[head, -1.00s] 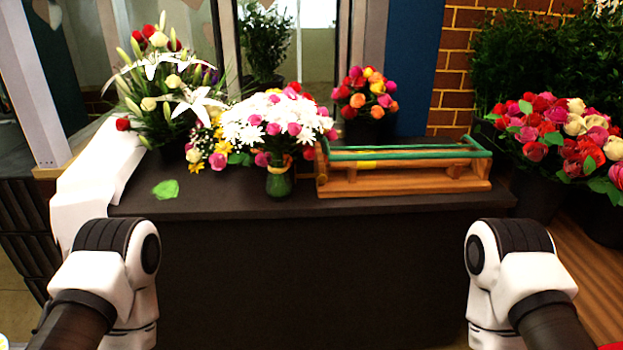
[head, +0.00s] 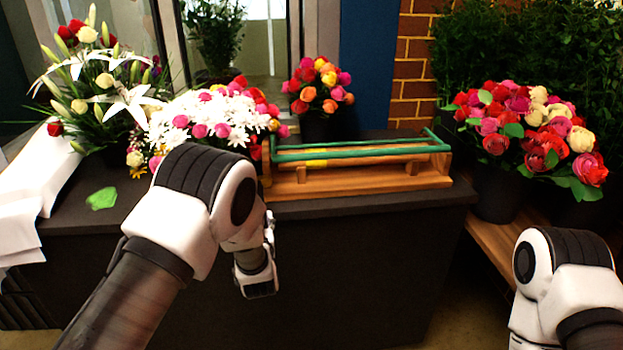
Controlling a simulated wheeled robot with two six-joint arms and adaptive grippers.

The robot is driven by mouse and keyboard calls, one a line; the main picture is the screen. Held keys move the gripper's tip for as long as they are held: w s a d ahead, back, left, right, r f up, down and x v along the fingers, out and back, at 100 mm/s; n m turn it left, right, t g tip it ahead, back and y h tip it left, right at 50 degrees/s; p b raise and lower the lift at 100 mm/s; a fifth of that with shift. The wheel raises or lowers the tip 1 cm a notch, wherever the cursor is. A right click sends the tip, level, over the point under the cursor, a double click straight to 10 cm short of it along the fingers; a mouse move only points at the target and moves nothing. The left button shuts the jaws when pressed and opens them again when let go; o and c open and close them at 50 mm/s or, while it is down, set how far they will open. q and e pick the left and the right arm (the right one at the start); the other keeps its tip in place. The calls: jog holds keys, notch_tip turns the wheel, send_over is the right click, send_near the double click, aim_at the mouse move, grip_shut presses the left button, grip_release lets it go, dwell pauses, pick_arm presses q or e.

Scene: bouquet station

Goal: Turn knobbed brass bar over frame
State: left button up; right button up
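A wooden frame (head: 345,181) stands on the right part of the dark counter in the head view. A green bar (head: 365,153) runs lengthwise along its top, with a short yellow patch on its near side. Green pieces also rise at both ends. No part looks clearly brass, and I cannot make out knobs at this size. My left arm reaches in front of the counter, left of and below the frame, with its wrist links pointing down. The fingers of my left gripper do not show. My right arm is at the lower right, and its gripper is outside the picture.
A bouquet of white and pink flowers (head: 215,118) stands left of the frame, partly behind my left arm. A lily arrangement (head: 100,85) and a green leaf (head: 101,199) are farther left. A small bouquet (head: 318,84) stands behind. A large rose bouquet (head: 530,135) is at right.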

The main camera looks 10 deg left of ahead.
pick_arm(q)
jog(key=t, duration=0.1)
send_near(267, 182)
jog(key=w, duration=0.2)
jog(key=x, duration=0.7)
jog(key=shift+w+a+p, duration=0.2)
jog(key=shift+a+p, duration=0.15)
jog(key=shift+p, duration=0.05)
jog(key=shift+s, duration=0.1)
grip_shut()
